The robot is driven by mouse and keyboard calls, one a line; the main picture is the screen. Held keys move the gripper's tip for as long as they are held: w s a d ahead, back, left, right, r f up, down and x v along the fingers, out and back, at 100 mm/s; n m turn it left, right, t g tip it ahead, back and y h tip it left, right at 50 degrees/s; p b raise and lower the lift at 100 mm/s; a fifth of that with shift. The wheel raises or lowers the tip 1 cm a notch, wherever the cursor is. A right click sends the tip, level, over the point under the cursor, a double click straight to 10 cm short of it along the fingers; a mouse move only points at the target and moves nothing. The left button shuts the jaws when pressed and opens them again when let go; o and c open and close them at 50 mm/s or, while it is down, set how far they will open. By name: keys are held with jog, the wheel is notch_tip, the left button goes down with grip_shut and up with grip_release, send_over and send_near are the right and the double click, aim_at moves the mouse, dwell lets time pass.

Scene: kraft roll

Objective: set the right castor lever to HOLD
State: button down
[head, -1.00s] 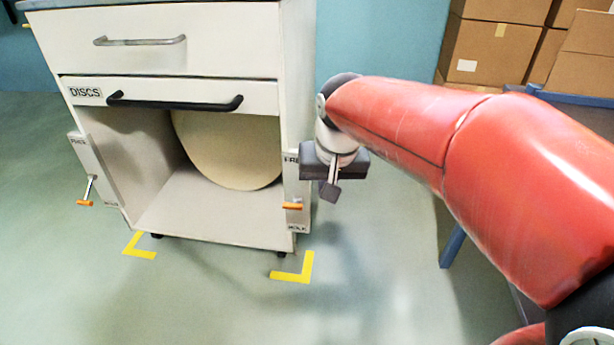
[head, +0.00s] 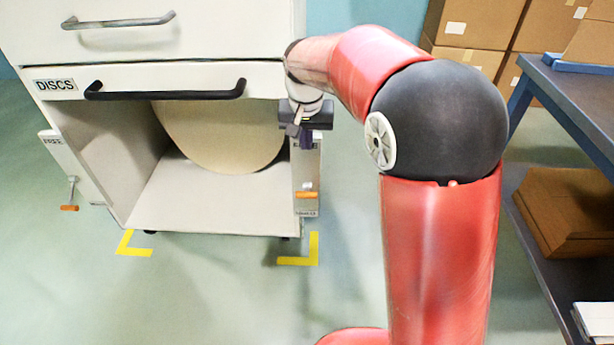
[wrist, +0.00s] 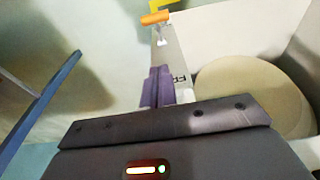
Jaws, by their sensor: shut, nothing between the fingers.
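The right castor lever (head: 307,194) has an orange grip and sits on a narrow white plate (head: 308,170) at the cabinet's right front edge. The grip is in the lower part of the plate, near its bottom label, which is too small to read clearly. My gripper (head: 300,138) is shut and empty, in front of the plate's upper part, above the lever and apart from it. In the wrist view the purple fingers (wrist: 158,87) lie together beside the plate's upper label, and the orange grip (wrist: 155,18) shows beyond their tips.
The white cabinet (head: 190,222) has a black-handled DISCS drawer (head: 165,88) and a large pale disc (head: 220,135) inside. A left lever (head: 69,208) hangs on its own plate. Yellow corner marks (head: 298,262) lie on the floor. A blue-grey table (head: 575,95) stands at right.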

send_over(306, 194)
jog(key=w, duration=0.3)
jog(key=f, duration=1)
jog(key=shift+w+d+b, duration=0.1)
jog(key=shift+w+b, duration=0.1)
jog(key=shift+b, duration=0.1)
jog(key=shift+s+f, duration=0.7)
jog(key=shift+f, duration=0.25)
jog(key=shift+s+f, duration=0.4)
jog(key=shift+f, duration=0.2)
jog(key=shift+s+f+t+b, duration=0.8)
jog(key=shift+f+b, duration=0.1)
jog(key=shift+b, duration=0.95)
notch_tip(306, 194, down, 11)
jog(key=s+b, duration=0.3)
jog(key=b, duration=0.6)
jog(key=shift+b, duration=0.4)
